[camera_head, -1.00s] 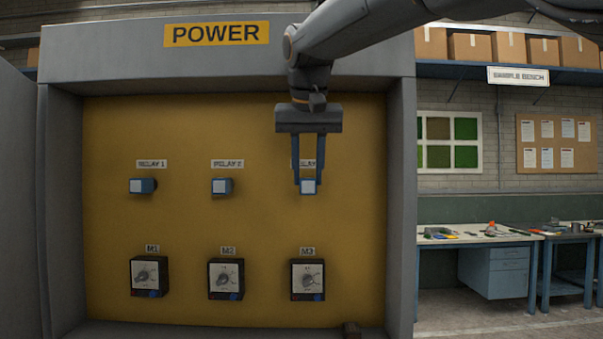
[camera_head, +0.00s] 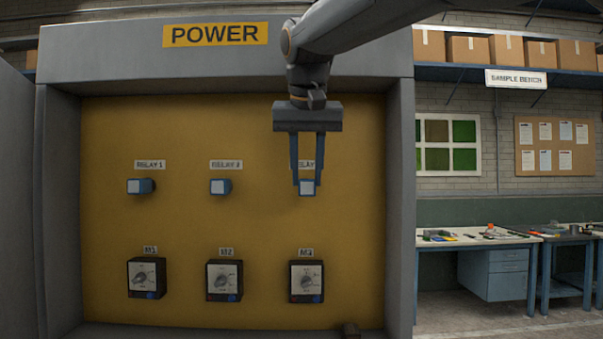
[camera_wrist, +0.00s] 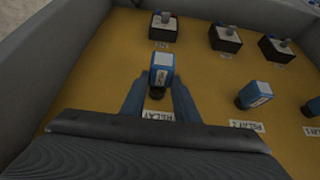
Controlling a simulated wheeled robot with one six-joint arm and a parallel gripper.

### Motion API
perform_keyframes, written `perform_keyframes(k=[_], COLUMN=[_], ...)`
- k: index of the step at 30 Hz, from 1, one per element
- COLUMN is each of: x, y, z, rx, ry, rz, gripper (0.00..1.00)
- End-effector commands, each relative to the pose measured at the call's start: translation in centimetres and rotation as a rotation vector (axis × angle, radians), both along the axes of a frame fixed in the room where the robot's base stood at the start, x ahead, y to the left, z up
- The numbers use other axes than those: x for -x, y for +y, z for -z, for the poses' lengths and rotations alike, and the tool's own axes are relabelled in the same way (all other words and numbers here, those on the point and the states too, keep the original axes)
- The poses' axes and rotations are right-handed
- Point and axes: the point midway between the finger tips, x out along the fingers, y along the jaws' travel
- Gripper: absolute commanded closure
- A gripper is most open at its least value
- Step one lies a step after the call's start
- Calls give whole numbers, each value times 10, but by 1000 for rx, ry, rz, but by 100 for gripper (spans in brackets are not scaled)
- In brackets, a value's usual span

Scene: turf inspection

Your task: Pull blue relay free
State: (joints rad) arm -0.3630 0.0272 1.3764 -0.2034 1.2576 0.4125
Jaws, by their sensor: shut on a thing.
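Three small blue relays with pale front faces stand in a row on the yellow panel (camera_head: 180,230). The left relay (camera_head: 139,186) is under the label RELAY 1, and the middle relay (camera_head: 219,187) is under the second label. The right relay (camera_head: 307,188) is under a label partly hidden by my gripper (camera_head: 307,184). My gripper points down with its two blue fingers shut on the right relay, one on each side. The held relay also shows between the fingertips in the wrist view (camera_wrist: 161,70). Whether its back still touches the panel I cannot tell.
Below the relays are three black dial boxes, M1 (camera_head: 146,279), M2 (camera_head: 225,280) and M3 (camera_head: 306,281). The grey cabinet frame (camera_head: 401,200) surrounds the panel and stands out close to the right of my gripper. A bench (camera_head: 485,238) stands farther right.

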Motion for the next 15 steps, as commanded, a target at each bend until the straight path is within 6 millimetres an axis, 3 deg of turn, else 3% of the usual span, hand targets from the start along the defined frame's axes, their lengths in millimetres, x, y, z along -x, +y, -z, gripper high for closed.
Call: perform_keyframes(k=[15], x=[37], y=[1], z=[0], rx=[0], ry=[-2], rz=[-1], gripper=[95])
